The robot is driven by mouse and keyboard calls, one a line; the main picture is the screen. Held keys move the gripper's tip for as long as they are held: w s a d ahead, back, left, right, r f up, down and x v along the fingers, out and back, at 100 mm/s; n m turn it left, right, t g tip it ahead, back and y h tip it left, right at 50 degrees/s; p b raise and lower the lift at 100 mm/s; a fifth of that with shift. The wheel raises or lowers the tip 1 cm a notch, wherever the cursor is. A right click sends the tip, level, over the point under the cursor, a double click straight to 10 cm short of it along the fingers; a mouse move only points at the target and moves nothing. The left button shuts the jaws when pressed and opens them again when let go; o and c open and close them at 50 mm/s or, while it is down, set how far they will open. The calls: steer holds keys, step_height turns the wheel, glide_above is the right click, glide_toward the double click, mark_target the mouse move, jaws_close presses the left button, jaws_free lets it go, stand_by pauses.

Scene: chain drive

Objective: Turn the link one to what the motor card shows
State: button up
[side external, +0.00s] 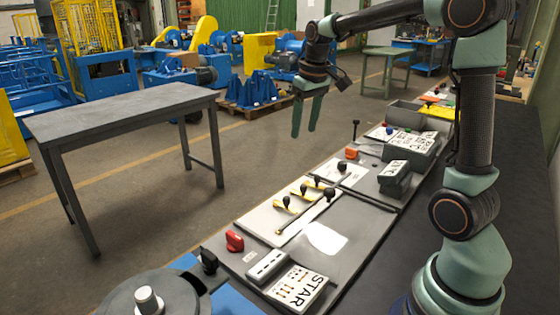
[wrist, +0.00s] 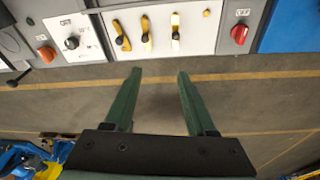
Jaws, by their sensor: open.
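A console (side external: 218,262) carries several controls, and I cannot tell which is link one. A white panel holds three yellow levers with black knobs; one yellow lever (side external: 283,203) shows in the side view, another (wrist: 147,36) in the wrist view. A black dial (wrist: 72,43) sits on a small white plate beside them. A card stand with a START card (side external: 297,287) is at the front; other card stands (side external: 395,178) are further back. Which is the motor card I cannot tell; their print is too small. My gripper (side external: 303,132) is open and empty, raised above and beyond the console's far edge.
A red knob (wrist: 239,34) and an orange knob (wrist: 46,54) flank the levers and dial. Black upright handles (side external: 356,128) stick up along the console. A bare grey table (side external: 120,105) stands apart at left. Open floor lies between it and the console.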

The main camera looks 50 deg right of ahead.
steer(key=s+a+n+t, duration=0.1)
steer(key=s+a+t, duration=0.1)
steer(key=s+a, duration=0.7)
steer(key=shift+a+r+n+t, duration=0.3)
steer(key=shift+a+r+t, duration=0.1)
steer(key=shift+a, duration=0.8)
steer(key=shift+c, duration=0.3)
